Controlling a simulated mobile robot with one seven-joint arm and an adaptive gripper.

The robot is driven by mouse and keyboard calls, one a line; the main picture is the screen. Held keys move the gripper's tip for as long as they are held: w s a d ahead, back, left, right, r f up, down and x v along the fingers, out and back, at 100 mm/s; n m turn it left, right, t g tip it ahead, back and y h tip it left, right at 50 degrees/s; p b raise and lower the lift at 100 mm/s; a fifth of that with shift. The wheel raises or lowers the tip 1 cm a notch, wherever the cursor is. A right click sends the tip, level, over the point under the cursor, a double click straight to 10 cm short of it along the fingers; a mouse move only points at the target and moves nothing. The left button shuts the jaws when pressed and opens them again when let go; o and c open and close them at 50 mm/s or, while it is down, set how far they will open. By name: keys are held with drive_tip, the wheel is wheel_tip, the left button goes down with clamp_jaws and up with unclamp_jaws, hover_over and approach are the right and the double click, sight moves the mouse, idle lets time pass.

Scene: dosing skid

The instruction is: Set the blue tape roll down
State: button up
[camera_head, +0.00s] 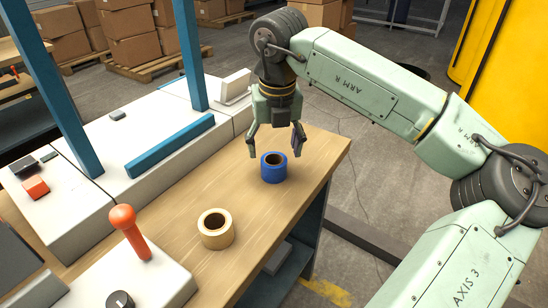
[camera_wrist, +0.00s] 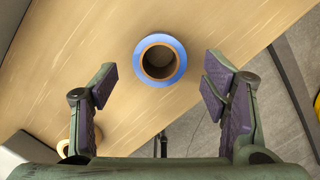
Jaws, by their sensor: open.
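The blue tape roll (camera_head: 273,173) lies flat on the wooden bench top (camera_head: 232,195), near its right edge, hole facing up. In the wrist view the blue roll (camera_wrist: 161,82) shows as a ring, apart from both fingers. My gripper (camera_head: 276,147) is open just above and behind the roll, its fingers spread wide. In the wrist view my gripper's fingers (camera_wrist: 159,88) stand to the left and right of the roll, with bare bench between. Nothing shows in the grip.
A beige tape roll (camera_head: 216,229) stands on the bench in front. An orange-knobbed lever (camera_head: 128,226) rises at the lower left. White machine blocks with a blue bar (camera_head: 170,145) and blue posts (camera_head: 190,55) line the left. The bench's right edge is close to the blue roll.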

wheel_tip(320, 180, up, 8)
drive_tip(key=s, duration=0.1)
drive_tip(key=shift+f, duration=0.2)
